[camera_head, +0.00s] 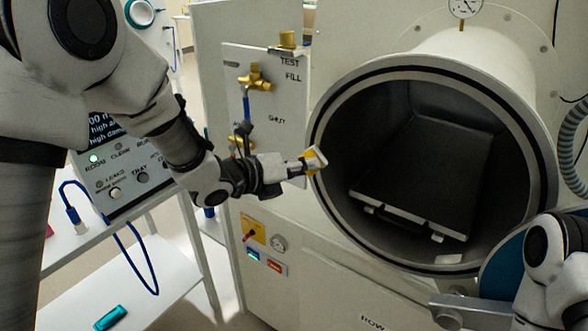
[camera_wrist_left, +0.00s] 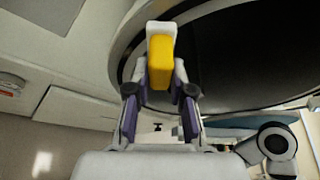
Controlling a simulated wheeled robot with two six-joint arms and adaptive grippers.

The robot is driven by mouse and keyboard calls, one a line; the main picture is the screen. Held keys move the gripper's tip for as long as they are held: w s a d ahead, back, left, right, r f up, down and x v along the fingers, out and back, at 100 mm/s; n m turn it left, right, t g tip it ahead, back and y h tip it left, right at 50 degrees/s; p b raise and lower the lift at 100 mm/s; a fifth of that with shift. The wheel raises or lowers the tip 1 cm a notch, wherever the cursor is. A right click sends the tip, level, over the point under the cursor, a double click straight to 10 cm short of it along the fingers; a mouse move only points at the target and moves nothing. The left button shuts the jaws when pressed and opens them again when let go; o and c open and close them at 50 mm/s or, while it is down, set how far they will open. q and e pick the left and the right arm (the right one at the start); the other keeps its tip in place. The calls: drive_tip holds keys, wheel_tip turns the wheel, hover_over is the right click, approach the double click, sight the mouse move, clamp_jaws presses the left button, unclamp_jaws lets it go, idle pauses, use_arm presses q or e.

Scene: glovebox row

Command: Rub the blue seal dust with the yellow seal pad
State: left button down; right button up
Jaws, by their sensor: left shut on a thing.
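My left gripper (camera_head: 303,168) is shut on the yellow seal pad (camera_head: 311,160), which has a pale face. The pad is at the left side of the round port's rim (camera_head: 318,130); I cannot tell whether it touches. In the left wrist view the pad (camera_wrist_left: 160,62) sits between the fingertips of the left gripper (camera_wrist_left: 160,88), with the port rim (camera_wrist_left: 122,66) behind it. I cannot make out any blue seal dust on the rim. My right arm shows at the lower right, but its gripper is not clearly visible.
Inside the dark port lies a black tray (camera_head: 425,170). A panel with brass valves (camera_head: 255,78) stands left of the port. A cart with a control box (camera_head: 125,165) and a blue cable (camera_head: 140,255) is at the left. A teal object (camera_head: 110,318) lies on its lower shelf.

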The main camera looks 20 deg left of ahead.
sight(311, 176)
use_arm(q)
drive_tip(key=shift+s, duration=0.1)
drive_tip(key=s+b, duration=0.1)
drive_tip(key=s+a+b, duration=0.1)
drive_tip(key=s, duration=0.1)
drive_tip(key=s+b, duration=0.1)
drive_tip(key=shift+s+a, duration=0.5)
drive_tip(key=shift+s, duration=0.3)
